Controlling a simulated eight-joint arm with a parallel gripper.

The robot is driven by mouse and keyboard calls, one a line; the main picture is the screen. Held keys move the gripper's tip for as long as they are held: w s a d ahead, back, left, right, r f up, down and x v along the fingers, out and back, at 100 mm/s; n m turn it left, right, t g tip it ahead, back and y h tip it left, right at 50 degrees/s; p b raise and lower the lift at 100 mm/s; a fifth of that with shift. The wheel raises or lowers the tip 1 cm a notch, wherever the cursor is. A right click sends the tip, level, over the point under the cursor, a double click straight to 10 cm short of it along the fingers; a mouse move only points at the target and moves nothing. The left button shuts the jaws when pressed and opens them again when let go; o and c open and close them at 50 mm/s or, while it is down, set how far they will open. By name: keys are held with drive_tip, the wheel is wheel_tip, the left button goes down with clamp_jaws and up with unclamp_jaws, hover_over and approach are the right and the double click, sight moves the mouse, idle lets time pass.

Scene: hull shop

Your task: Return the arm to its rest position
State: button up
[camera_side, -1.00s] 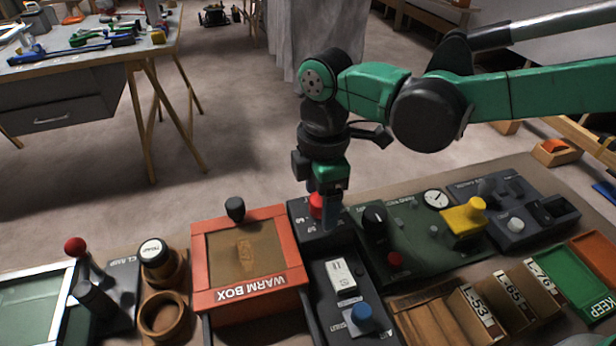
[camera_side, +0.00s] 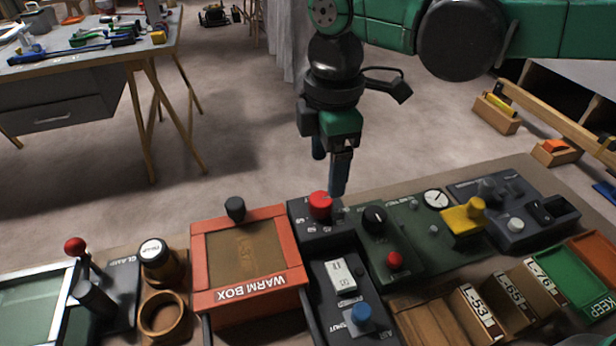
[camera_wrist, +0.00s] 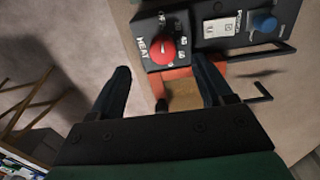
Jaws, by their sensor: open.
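My gripper (camera_side: 329,172) hangs above the bench in the side view, with its blue fingers pointing down and apart. It is open and empty, a little above and behind the red knob (camera_side: 320,205) of the dark heat panel (camera_side: 318,234). In the wrist view the two fingers (camera_wrist: 160,88) stand wide apart with nothing between them that they touch. The red knob (camera_wrist: 162,50) shows beyond the fingertips, clear of them.
The orange warm box (camera_side: 247,293) with its dark handle stands left of the heat panel. A green panel with a gauge (camera_side: 436,199) and yellow block (camera_side: 464,217) lies to the right. Labelled wooden bins (camera_side: 480,308) line the front right.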

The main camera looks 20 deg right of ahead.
drive_tip(key=s+d+m+t, duration=0.2)
drive_tip(key=d+m, duration=0.3)
drive_tip(key=d, duration=0.2)
drive_tip(key=s+d+m+t, duration=0.2)
drive_tip(key=d+m, duration=0.4)
drive_tip(key=d, duration=0.1)
drive_tip(key=s+d+m+t, duration=0.1)
drive_tip(key=d+m+t, duration=0.1)
drive_tip(key=d+m, duration=0.3)
drive_tip(key=shift+s+d+m+t, duration=0.15)
drive_tip(key=shift+s+d+m, duration=0.05)
drive_tip(key=shift+d, duration=0.35)
drive_tip(key=shift+s+d+m+t, duration=0.15)
drive_tip(key=shift+s+d+m, duration=0.05)
drive_tip(key=shift+d, duration=0.35)
drive_tip(key=shift+s+d+f+m, duration=0.15)
drive_tip(key=shift+s+d+m, duration=0.05)
drive_tip(key=shift+d+m, duration=0.2)
drive_tip(key=shift+a, duration=0.1)
